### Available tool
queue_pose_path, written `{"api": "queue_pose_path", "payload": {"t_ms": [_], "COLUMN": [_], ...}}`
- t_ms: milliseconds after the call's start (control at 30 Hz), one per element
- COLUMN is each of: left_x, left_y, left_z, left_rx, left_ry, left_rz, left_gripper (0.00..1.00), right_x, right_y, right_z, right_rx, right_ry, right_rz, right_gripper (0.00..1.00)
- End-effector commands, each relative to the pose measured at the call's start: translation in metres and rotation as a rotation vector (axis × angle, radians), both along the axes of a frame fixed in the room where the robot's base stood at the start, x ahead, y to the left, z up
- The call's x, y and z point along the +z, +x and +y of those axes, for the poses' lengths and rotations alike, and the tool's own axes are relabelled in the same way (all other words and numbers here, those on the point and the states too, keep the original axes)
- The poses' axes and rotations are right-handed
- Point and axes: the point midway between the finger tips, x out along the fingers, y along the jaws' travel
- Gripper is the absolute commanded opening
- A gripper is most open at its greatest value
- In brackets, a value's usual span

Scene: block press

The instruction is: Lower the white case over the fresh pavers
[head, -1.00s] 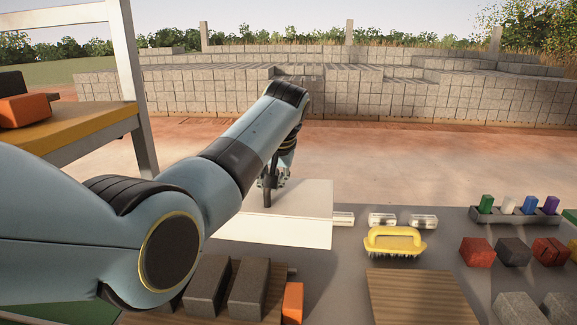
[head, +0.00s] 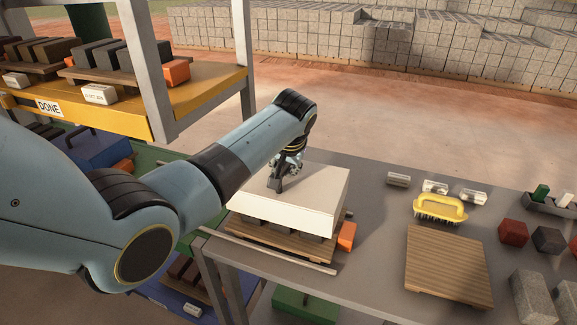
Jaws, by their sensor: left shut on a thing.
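The white case (head: 300,196) is a plain box with a flat top, upright and level, in the middle of the head view. My left gripper (head: 278,184) comes down onto its top and is shut on it, though the grip itself is mostly hidden. The case is over the dark fresh pavers (head: 283,228), whose lower parts show beneath its bottom edge. Their tops are hidden, so I cannot tell how far the case encloses them. The pavers stand on a wooden pallet (head: 262,245). An orange block (head: 347,236) is beside the case on the right. My right gripper is not in view.
The grey table (head: 370,265) also bears a yellow brush (head: 440,208), a bare wooden board (head: 447,266), clear small blocks (head: 398,179) and coloured blocks at the right. A shelf rack with a DONE label (head: 48,107) stands close on the left, holding pavers on pallets.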

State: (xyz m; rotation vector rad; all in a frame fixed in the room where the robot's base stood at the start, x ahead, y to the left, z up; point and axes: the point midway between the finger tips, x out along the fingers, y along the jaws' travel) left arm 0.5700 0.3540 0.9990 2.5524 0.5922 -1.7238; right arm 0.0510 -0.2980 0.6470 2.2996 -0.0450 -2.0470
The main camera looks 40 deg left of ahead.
Motion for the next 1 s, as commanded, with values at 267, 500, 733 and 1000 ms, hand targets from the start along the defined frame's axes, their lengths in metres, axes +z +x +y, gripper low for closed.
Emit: {"api": "queue_pose_path", "payload": {"t_ms": [267,500,733,1000], "left_x": [-0.023,-0.041,-0.055,-0.056], "left_y": [0.000,0.001,0.001,0.001], "left_z": [0.000,0.000,0.000,0.000], "left_rx": [0.000,0.000,0.000,0.000], "left_ry": [0.000,0.000,0.000,0.000], "left_rz": [-0.001,-0.001,-0.001,-0.002], "left_gripper": [0.00,0.00,0.00,0.00], "right_x": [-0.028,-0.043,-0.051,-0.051], "right_y": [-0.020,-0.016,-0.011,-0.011], "right_z": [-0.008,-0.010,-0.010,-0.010], "right_rx": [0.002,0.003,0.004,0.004], "right_ry": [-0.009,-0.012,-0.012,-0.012], "right_rz": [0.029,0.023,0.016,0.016], "right_gripper": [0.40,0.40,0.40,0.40]}}
